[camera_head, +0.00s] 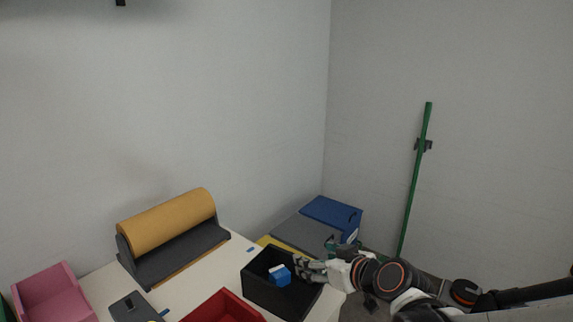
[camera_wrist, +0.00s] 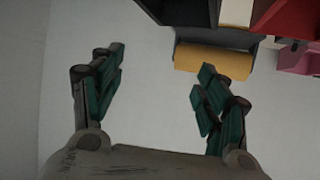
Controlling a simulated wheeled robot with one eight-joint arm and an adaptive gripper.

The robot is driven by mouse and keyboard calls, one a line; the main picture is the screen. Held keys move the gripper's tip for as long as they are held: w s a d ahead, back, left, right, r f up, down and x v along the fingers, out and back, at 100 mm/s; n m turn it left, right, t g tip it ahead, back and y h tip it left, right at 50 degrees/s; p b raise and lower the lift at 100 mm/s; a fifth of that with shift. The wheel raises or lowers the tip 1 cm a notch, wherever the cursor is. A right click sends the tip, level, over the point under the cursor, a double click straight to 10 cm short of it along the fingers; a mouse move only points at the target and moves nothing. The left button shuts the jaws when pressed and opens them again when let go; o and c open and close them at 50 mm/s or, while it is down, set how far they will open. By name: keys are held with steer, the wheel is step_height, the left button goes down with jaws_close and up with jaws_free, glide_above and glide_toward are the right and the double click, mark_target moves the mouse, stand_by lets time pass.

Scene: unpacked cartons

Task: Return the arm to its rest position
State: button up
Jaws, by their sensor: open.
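My gripper (camera_head: 303,268) is at the right rim of the black bin in the head view, at the end of my arm, which reaches in from the lower right. In the wrist view my gripper (camera_wrist: 158,82) shows two green-padded fingers spread wide apart with nothing between them. A blue and white item (camera_head: 280,275) lies inside the black bin (camera_head: 262,292), apart from the fingers as far as I can tell.
A red bin (camera_head: 222,308) and a roll of brown paper on a dark holder (camera_head: 170,232) are on the white table (camera_head: 190,284). A pink bin (camera_head: 55,294) is at left. A blue box (camera_head: 331,214) stands behind. A green pole (camera_head: 414,180) leans near the right wall.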

steer(key=s+d+r+m+g+h, duration=0.1)
steer(key=s+d+m+g+h, duration=0.1)
steer(key=s+d, duration=0.4)
steer(key=s+d+r+m+g+h, duration=0.1)
steer(key=s+d+m+h, duration=0.2)
steer(key=s, duration=1)
steer(key=d+h, duration=0.1)
steer(key=d, duration=0.2)
steer(key=shift+s+d+r+m+g, duration=0.15)
steer(key=shift+s+d+m+g, duration=0.15)
steer(key=shift+d+m+g, duration=0.1)
steer(key=shift+a, duration=0.1)
